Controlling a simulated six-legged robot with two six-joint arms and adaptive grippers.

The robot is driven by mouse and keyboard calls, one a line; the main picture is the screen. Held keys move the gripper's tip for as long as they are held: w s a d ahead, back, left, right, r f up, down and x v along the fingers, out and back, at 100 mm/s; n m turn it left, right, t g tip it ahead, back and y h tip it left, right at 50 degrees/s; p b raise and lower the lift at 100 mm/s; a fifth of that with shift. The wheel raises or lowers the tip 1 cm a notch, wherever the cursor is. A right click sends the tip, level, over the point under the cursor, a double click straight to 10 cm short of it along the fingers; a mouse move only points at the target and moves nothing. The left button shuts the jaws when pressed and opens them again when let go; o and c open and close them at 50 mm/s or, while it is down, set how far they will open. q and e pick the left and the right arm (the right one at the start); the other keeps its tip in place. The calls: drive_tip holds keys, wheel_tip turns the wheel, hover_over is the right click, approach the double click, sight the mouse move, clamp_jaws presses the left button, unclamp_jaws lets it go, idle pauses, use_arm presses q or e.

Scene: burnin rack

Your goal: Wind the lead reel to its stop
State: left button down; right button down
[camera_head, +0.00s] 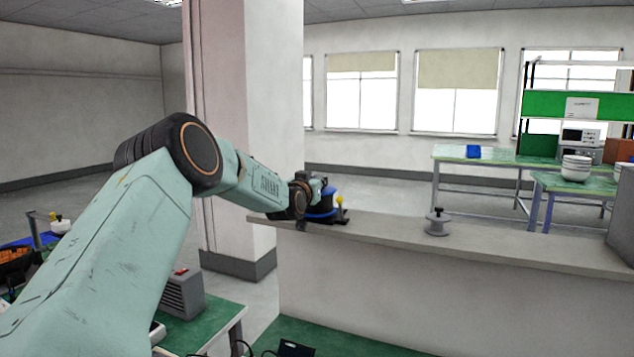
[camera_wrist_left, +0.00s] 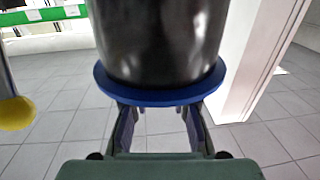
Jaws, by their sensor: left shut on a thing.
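The lead reel (camera_head: 322,214) has a blue flange and stands on the pale ledge near the column. In the left wrist view its dark drum (camera_wrist_left: 160,40) rises above the wide blue flange (camera_wrist_left: 160,97). A yellow ball knob (camera_head: 339,200) stands beside it; it also shows at the left edge of the left wrist view (camera_wrist_left: 15,112). My left gripper (camera_head: 314,190) is at the reel, shut on it; its two fingers reach to the flange from both sides in the wrist view, their tips partly hidden by it. My right gripper is not in view.
The ledge (camera_head: 520,246) runs right, with a grey spool (camera_head: 437,222) with a black knob on it. A square column (camera_head: 245,120) stands close behind my left arm. Green-topped benches (camera_head: 500,158) stand at the back right. The ledge between reel and spool is clear.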

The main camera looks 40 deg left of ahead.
use_arm(q)
drive_tip(key=shift+f+h+b, duration=0.15)
drive_tip(key=shift+h+b, duration=0.15)
drive_tip(key=shift+b, duration=0.25)
drive_tip(key=shift+m+h+b, duration=0.3)
drive_tip(key=shift+m, duration=0.1)
drive_tip(key=shift+m+t+h, duration=0.4)
drive_tip(key=shift+h, duration=0.2)
drive_tip(key=shift+m+h+p, duration=0.4)
drive_tip(key=shift+h+p, duration=0.05)
drive_tip(key=shift+h, duration=0.15)
drive_tip(key=h+p, duration=0.1)
drive_tip(key=p, duration=0.1)
drive_tip(key=m+h+p, duration=0.1)
drive_tip(key=p, duration=0.1)
drive_tip(key=shift+r+m, duration=0.2)
drive_tip(key=shift+m, duration=0.1)
drive_tip(key=shift+f+m+t+h+p, duration=0.15)
drive_tip(key=shift+m+t+h+p, duration=0.15)
drive_tip(key=shift+m+h+p, duration=0.85)
drive_tip(key=shift+n+h+p, duration=0.25)
drive_tip(key=shift+h+p, duration=0.05)
drive_tip(key=shift+h, duration=0.15)
drive_tip(key=c, duration=1.2)
unclamp_jaws()
drive_tip(key=shift+s, duration=0.1)
